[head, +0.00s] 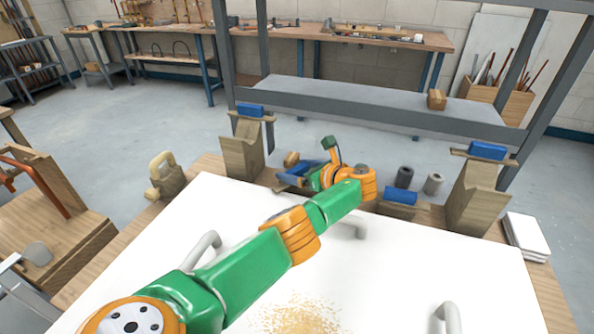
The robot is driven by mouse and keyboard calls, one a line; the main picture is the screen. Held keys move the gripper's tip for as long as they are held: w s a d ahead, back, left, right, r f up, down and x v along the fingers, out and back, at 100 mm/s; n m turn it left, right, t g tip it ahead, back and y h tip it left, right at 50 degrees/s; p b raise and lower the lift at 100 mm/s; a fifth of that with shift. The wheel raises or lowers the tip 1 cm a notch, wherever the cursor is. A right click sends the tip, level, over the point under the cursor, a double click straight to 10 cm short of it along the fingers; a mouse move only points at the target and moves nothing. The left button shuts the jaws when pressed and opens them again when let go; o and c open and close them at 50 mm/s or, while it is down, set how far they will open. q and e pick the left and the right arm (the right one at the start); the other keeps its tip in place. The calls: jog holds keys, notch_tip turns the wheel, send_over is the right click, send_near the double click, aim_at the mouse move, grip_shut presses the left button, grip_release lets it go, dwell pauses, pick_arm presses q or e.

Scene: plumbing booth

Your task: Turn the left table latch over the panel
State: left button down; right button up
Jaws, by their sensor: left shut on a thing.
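The white panel (400,270) lies flat on the wooden table. Its far edge is near two small table latches. The left table latch (298,169) shows as a blue piece, partly hidden by my wrist. My left arm reaches across the panel from the lower left. My left gripper (297,180) is at this latch and shut on it; its fingertips are mostly hidden. Whether the latch lies over the panel edge cannot be told. The right table latch (400,197), blue on top, sits at the far edge to the right. My right gripper is not in view.
Wooden blocks with blue-topped pieces stand at the left (241,150) and right (476,197). Two grey cylinders (404,177) stand behind the right latch. Grey bent pipes (448,315) rise from the panel. Sawdust (300,316) lies on it. A metal frame (380,112) stands behind.

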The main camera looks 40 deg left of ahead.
aim_at(299, 170)
pick_arm(q)
grip_release()
jog(key=shift+a, duration=0.1)
jog(key=p+v, duration=0.2)
jog(key=v, duration=0.4)
jog(key=shift+d+r, duration=0.1)
jog(key=shift+d, duration=0.1)
jog(key=shift+s+d, duration=0.1)
jog(key=shift+d, duration=0.2)
